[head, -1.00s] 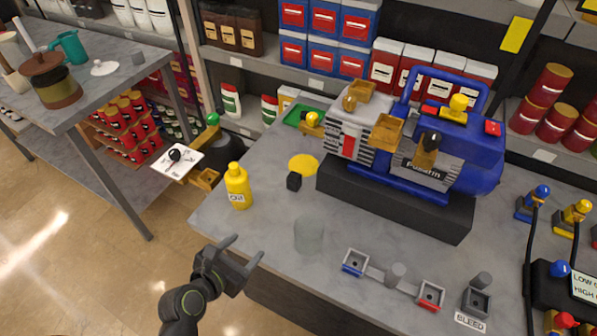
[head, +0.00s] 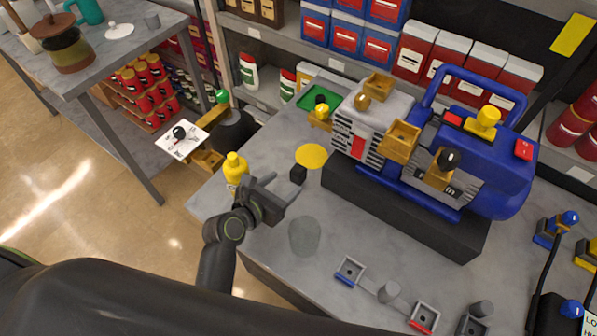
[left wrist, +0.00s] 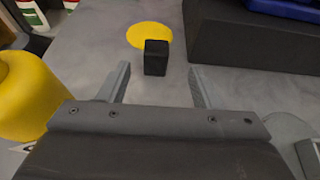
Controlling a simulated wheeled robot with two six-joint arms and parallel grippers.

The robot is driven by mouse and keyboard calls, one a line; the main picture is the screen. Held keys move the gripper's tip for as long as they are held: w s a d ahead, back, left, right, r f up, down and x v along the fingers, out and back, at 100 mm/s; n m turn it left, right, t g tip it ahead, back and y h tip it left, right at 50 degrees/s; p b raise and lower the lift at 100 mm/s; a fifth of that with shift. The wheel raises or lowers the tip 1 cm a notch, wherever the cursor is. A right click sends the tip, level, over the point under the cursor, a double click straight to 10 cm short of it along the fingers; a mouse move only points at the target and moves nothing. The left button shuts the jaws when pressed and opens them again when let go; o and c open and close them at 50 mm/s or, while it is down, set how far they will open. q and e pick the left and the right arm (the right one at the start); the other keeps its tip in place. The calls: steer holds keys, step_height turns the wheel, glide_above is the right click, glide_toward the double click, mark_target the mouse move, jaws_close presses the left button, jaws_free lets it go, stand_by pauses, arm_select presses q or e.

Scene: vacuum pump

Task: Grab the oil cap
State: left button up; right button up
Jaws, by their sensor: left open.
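A small black block (head: 298,174), which looks to be the oil cap, stands on the grey table beside a flat yellow disc (head: 311,156). In the left wrist view the black block (left wrist: 156,57) stands upright, ahead of and roughly between my left fingertips. My left gripper (head: 288,187) is open and empty, low over the table just short of the block. Its fingers also show in the left wrist view (left wrist: 158,80), one on each side of the block's line, with a gap before it. My right gripper is not in view.
A yellow oil bottle (head: 235,165) stands close to the left of my left gripper. The blue and grey pump (head: 440,150) sits on a dark base (head: 400,212) to the right.

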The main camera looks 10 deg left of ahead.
mark_target(296, 175)
arm_select(q)
steer(key=x, duration=0.5)
steer(key=shift+w+f, duration=0.2)
steer(key=shift+w, duration=0.05)
steer(key=shift+a+p+x, duration=0.15)
steer(key=shift+x, duration=1.2)
steer(key=shift+a+p+x, duration=0.1)
steer(key=shift+p+x, duration=0.05)
steer(key=shift+x, duration=1.2)
steer(key=shift+f, duration=0.1)
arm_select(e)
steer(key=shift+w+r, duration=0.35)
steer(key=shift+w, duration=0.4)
arm_select(q)
steer(key=c, duration=1.1)
